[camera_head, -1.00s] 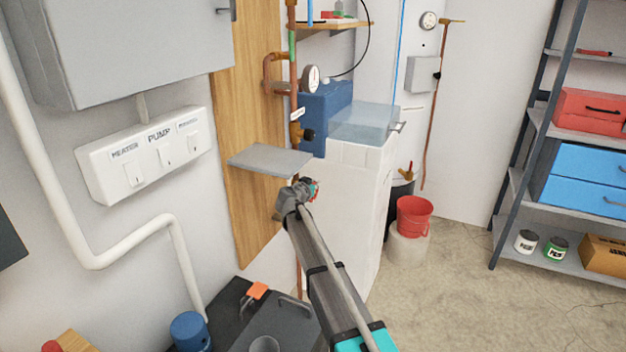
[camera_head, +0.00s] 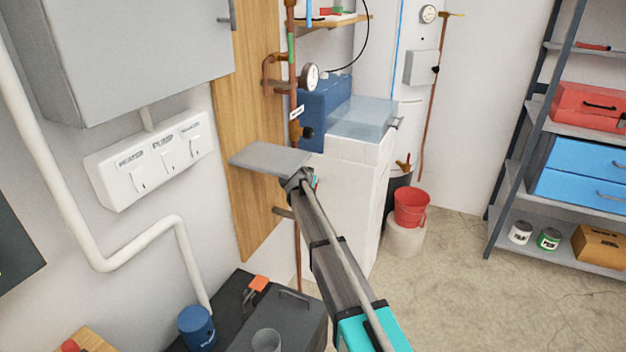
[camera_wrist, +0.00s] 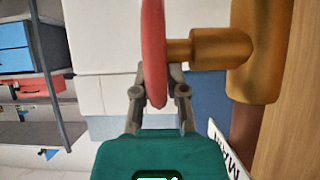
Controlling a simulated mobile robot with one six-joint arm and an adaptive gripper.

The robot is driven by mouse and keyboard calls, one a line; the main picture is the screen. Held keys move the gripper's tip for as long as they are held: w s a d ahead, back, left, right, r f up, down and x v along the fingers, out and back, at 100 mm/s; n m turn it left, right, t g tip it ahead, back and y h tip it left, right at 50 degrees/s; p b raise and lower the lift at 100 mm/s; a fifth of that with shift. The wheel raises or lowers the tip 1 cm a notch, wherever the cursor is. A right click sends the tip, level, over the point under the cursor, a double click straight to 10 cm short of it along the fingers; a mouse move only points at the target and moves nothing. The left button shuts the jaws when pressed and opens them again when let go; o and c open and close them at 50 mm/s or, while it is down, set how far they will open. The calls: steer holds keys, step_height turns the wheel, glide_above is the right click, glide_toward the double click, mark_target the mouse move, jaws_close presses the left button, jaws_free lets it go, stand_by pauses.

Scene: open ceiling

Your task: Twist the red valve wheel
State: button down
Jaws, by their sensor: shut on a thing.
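The red valve wheel (camera_wrist: 153,50) shows nearly edge-on in the wrist view, on a short brass stem joined to a brass valve body (camera_wrist: 256,50). My gripper (camera_wrist: 157,85) is shut on the wheel's rim, with one grey finger on each side of it. In the head view my arm reaches toward the copper pipe below the grey shelf. There the arm's end hides the wheel and most of the gripper.
A grey shelf (camera_head: 270,158) juts out just above my arm's end. A wooden board (camera_head: 250,120) stands behind the pipe. A white tiled block (camera_head: 345,205) is to the right. A red bucket (camera_head: 411,208) stands beyond it, with open floor at right.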

steer(key=shift+w+a, duration=0.15)
steer(key=shift+w, duration=0.05)
steer(key=c, duration=0.8)
jaws_free()
steer(key=shift+o, duration=0.6)
steer(key=shift+s, duration=0.1)
steer(key=shift+r, duration=0.1)
